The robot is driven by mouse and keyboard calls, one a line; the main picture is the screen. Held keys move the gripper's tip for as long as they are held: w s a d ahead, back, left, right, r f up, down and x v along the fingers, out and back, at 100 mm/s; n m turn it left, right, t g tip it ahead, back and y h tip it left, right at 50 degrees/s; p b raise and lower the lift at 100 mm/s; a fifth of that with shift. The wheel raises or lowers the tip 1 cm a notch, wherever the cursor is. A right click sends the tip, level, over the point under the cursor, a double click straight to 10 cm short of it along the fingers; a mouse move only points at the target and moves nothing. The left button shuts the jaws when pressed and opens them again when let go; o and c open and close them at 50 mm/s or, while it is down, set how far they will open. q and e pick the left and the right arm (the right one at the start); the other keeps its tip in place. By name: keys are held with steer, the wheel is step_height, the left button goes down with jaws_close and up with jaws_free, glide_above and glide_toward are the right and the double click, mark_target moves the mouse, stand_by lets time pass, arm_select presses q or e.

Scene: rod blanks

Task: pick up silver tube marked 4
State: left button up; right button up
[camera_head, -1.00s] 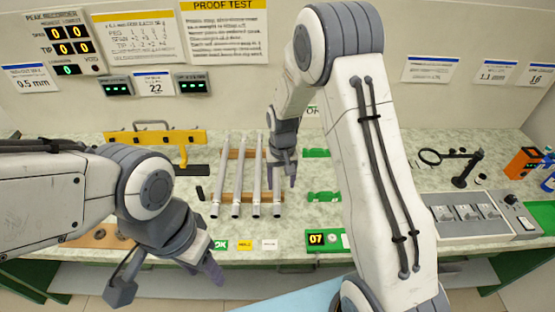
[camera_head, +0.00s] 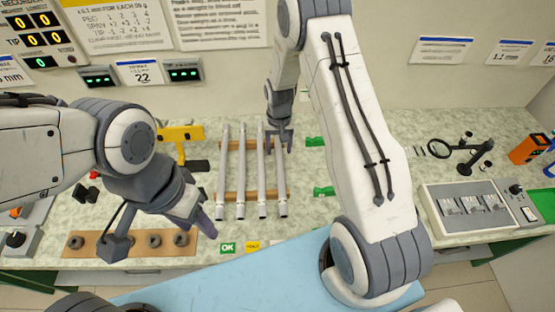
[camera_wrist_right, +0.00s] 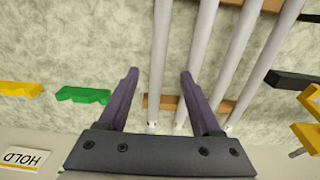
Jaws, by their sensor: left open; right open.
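Several silver tubes lie side by side on a wooden rack on the bench; the rightmost tube (camera_head: 281,190) is nearest my right gripper. No number can be read on any tube. My right gripper (camera_head: 279,147) is open at the far end of that tube. In the right wrist view, where left and right are swapped, the leftmost tube (camera_wrist_right: 160,50) runs between the open purple fingers (camera_wrist_right: 159,74); it is not gripped. A second tube (camera_wrist_right: 199,60) passes close by the right finger. My left gripper (camera_head: 162,236) is open and empty, left of the rack.
Green holders (camera_head: 323,191) stand right of the rack. A yellow bracket (camera_head: 180,133) and a black block (camera_head: 197,166) are left of it. A board with round holes (camera_head: 130,243) lies front left. A magnifier stand and a grey switch box (camera_head: 470,207) are at the right.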

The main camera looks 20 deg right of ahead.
mark_target(280, 161)
steer(key=shift+d+f, duration=0.25)
steer(key=shift+f, duration=0.35)
steer(key=shift+d+f, duration=0.2)
steer(key=shift+f, duration=0.4)
steer(key=f+p, duration=0.1)
steer(key=f, duration=0.1)
steer(key=f+p, duration=0.2)
steer(key=shift+w+a+f, duration=0.15)
steer(key=shift+a, duration=0.05)
steer(key=shift+f, duration=0.45)
jaws_close()
